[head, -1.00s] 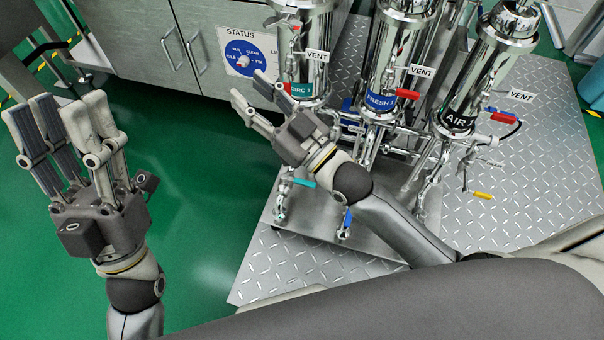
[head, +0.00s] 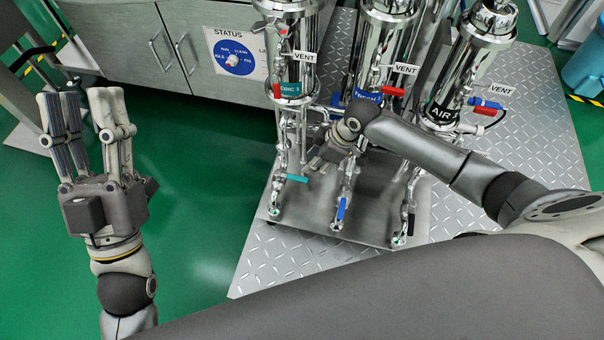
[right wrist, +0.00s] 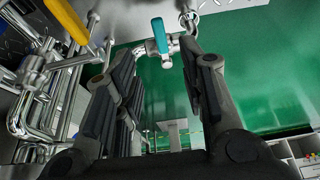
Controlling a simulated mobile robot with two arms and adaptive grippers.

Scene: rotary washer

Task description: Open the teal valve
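The teal valve handle (head: 298,178) sits low on the pipe below the left column, roughly crosswise to the pipe in the head view. My left gripper (head: 84,98) is open and empty at the far left.
Three steel columns stand on a frame; the left one has a teal CIRC 1 label (head: 291,89). A blue lever (head: 341,208) hangs right of the teal handle. A yellow lever (right wrist: 68,18) and bent pipes are left in the wrist view. Green floor (head: 205,200) is clear.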

